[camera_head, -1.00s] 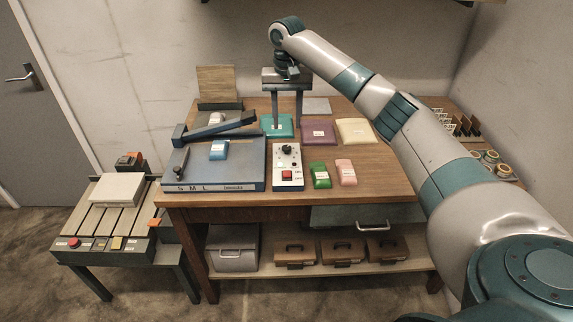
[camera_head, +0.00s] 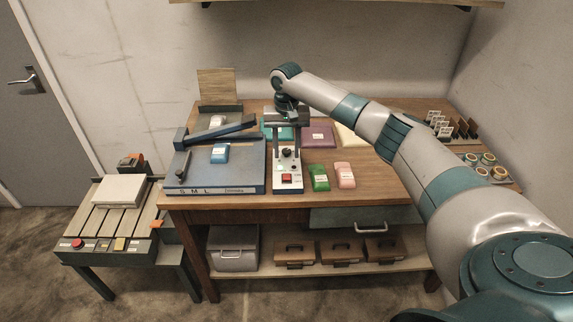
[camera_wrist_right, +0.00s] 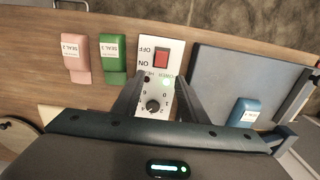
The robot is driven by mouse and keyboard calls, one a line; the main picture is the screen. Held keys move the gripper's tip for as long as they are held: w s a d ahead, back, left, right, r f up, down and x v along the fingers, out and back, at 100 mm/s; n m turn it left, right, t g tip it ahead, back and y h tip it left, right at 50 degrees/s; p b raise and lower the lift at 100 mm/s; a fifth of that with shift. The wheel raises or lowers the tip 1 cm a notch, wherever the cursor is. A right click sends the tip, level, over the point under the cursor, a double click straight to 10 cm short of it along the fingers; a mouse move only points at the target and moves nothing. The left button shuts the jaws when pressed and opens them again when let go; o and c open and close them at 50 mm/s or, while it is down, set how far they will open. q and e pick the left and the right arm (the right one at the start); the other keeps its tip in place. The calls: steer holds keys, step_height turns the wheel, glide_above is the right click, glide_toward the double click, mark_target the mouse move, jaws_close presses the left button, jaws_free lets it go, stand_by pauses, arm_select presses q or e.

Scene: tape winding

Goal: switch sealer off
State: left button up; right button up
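The white control box (camera_head: 280,189) stands on the table to the right of the blue sealer (camera_head: 215,179), whose long arm (camera_head: 215,130) is tilted up. The box has a red rocker switch (camera_head: 287,178) near its front and a black knob behind it. My left gripper is out of view.
Green (camera_head: 319,177) and pink (camera_head: 344,175) packets lie right of the box. Teal, purple (camera_head: 317,135) and cream pads lie behind. A blue packet (camera_head: 220,153) rests on the sealer. A slatted stand (camera_head: 100,224) is at the left. The table's front right is clear.

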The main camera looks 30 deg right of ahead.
mark_target(286, 174)
step_height(286, 174, down, 8)
steer(key=shift+p, duration=0.9)
jaws_close()
